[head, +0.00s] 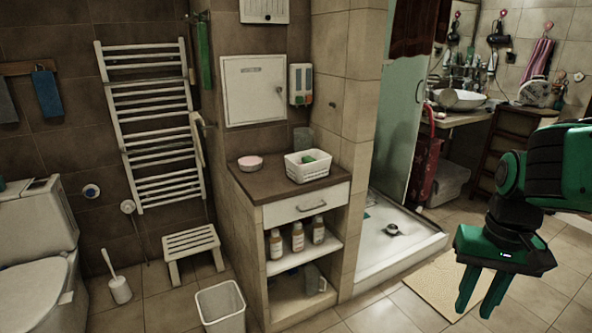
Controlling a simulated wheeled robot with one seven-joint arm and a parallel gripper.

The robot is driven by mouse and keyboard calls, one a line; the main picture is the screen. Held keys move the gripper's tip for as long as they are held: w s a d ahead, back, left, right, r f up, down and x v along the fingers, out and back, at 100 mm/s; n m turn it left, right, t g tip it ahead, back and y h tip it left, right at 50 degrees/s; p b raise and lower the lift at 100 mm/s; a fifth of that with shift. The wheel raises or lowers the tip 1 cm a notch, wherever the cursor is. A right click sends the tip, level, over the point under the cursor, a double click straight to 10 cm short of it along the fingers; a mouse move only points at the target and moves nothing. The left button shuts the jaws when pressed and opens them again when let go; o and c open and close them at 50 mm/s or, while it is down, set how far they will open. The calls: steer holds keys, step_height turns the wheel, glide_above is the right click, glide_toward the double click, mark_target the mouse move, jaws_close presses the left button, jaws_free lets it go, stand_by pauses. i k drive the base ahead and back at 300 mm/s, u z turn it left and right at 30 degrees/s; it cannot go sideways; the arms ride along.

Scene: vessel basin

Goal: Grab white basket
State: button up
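A small white basket (307,171) with slotted sides stands on the brown top of a low tiled cabinet (251,180), in the middle of the head view. Something green (316,155) lies in it or shows at its top. My gripper (479,304) hangs at the lower right with its two green fingers pointing down. The fingers are apart with a narrow gap and nothing between them. It is well to the right of the basket and nearer to me, not touching it.
Several bottles (298,237) fill the shelf below. A white bin (220,304), a stool (192,246) and a toilet (38,270) are at left; a shower tray (391,232) is at right.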

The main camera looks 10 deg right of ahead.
mark_target(309, 172)
steer(key=i, duration=0.85)
steer(key=z, duration=0.1)
